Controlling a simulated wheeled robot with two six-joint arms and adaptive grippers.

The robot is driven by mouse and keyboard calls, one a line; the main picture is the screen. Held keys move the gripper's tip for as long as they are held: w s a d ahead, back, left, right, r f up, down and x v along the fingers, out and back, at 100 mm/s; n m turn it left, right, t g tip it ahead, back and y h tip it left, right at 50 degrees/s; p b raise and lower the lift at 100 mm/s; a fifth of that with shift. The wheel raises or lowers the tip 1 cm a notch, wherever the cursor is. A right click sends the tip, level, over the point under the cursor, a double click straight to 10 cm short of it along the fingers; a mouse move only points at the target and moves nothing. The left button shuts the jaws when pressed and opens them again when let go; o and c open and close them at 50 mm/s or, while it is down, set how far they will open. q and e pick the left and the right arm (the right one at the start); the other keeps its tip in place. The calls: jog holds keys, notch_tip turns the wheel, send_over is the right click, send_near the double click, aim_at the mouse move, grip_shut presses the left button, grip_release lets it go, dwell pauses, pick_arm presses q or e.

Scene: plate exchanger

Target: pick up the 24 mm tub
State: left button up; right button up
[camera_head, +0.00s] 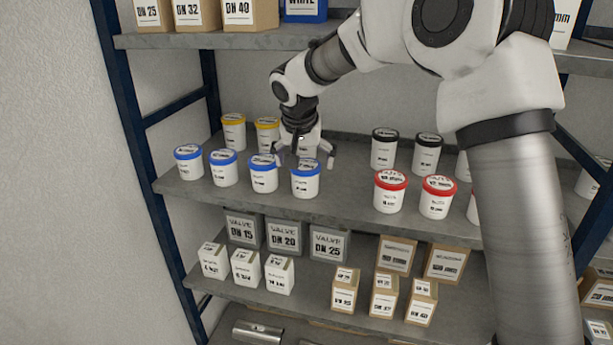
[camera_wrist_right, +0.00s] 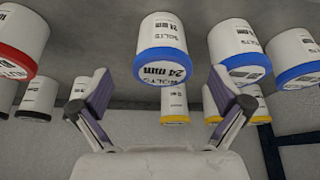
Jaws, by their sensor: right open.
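The 24 mm tub is white with a blue lid reading "24 mm" in the right wrist view (camera_wrist_right: 162,58). In the head view it is the rightmost blue-lidded tub (camera_head: 306,184), upright near the front of the middle shelf. My right gripper (camera_head: 304,160) points down over the shelf at this tub, its fingers spread and empty. In the right wrist view the tub lies ahead, roughly centred between the open fingers (camera_wrist_right: 160,92), with no visible contact. My left gripper is not in view.
Several blue-lidded tubs (camera_head: 223,170) stand left of it; yellow-lidded tubs (camera_head: 233,132) stand behind. Red-lidded tubs (camera_head: 390,192) are to the right, with a bare gap of shelf (camera_head: 346,190) between. Black-lidded tubs (camera_head: 384,150) stand behind those. The upper shelf (camera_head: 190,40) overhangs.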

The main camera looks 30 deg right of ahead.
aim_at(305, 164)
jog(key=w+d+f, duration=0.2)
jog(key=f, duration=0.1)
jog(key=shift+w+f, duration=0.3)
jog(key=shift+w, duration=0.05)
jog(key=shift+s+r, duration=0.2)
jog(key=shift+s, duration=0.05)
jog(key=shift+a, duration=0.1)
jog(key=c, duration=1.9)
jog(key=shift+o, duration=0.2)
